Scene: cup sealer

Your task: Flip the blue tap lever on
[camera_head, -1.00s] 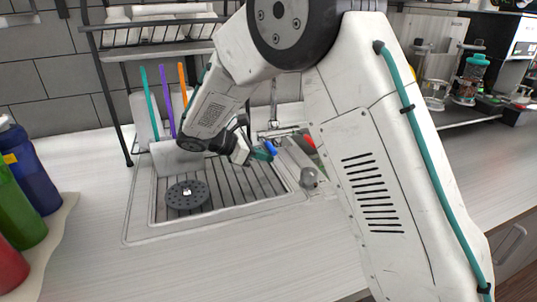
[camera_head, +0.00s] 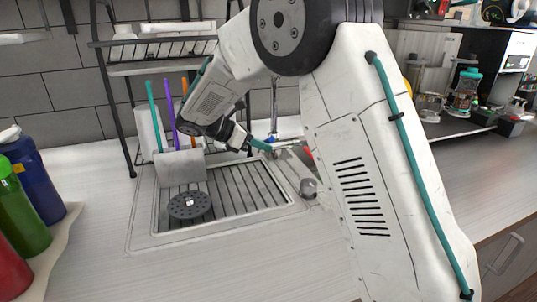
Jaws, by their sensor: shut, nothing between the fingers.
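The blue tap lever (camera_head: 271,140) shows as a small blue patch at the tap behind the sink. My gripper (camera_head: 262,146) reaches in from the left with its teal fingertips shut and empty. The tips are right beside the blue lever and overlap it in the picture; I cannot tell if they touch. A red lever (camera_head: 308,153) shows partly at the right of the tap, mostly hidden by my arm. The tap's thin upright spout (camera_head: 274,105) rises behind.
The sink (camera_head: 240,192) has a ribbed basin and a round dark drain piece (camera_head: 189,203). A dish rack (camera_head: 160,68) and a holder with coloured sticks (camera_head: 181,168) stand at its left. Bottles (camera_head: 32,172) stand at the far left. The front counter is clear.

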